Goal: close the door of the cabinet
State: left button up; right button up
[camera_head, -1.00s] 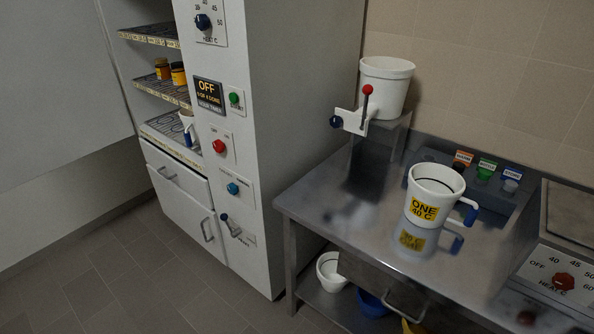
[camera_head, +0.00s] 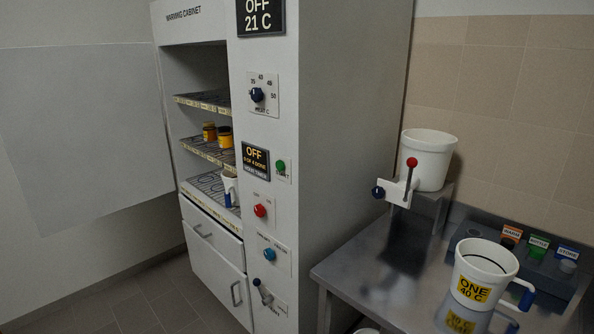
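The white warming cabinet (camera_head: 270,180) stands in the middle left, and its upper compartment is open at the front. A large flat grey panel (camera_head: 85,130) reaches left from the compartment's left edge; it looks like the cabinet door swung wide open. No handle shows on it. Inside are wire shelves (camera_head: 205,102) with amber jars (camera_head: 225,137) on the middle one and a white jug with a blue handle (camera_head: 230,188) on the lowest. Neither of my grippers is in view.
Below the compartment are a drawer (camera_head: 205,230) and a lower door (camera_head: 220,280), both shut. A steel bench (camera_head: 380,290) at right bears a white tapped bucket (camera_head: 428,160) and a jug marked ONE (camera_head: 480,275). Floor (camera_head: 130,295) shows clear at lower left.

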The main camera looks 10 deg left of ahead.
aim_at(83, 135)
jog(key=j, duration=0.9)
jog(key=k+j+z, duration=0.15)
jog(key=j, duration=0.75)
jog(key=j+z, duration=0.1)
jog(key=j, duration=0.45)
jog(key=j+z, duration=0.1)
jog(key=j, duration=0.4)
jog(key=j+z, duration=0.1)
jog(key=j, duration=0.45)
jog(key=k+j, duration=0.1)
jog(key=j, duration=0.4)
jog(key=k+j+z, duration=0.15)
jog(key=j, duration=0.4)
jog(key=j+z, duration=0.1)
jog(key=j, duration=0.45)
jog(key=k+j+z, duration=0.1)
jog(key=j, duration=0.4)
jog(key=k+j+z, duration=0.1)
jog(key=j, duration=0.35)
jog(key=k+j+z, duration=0.1)
jog(key=k+j, duration=0.15)
jog(key=j, duration=0.15)
jog(key=k+j, duration=0.2)
jog(key=j, duration=0.2)
jog(key=k+j+z, duration=0.15)
jog(key=j, duration=0.3)
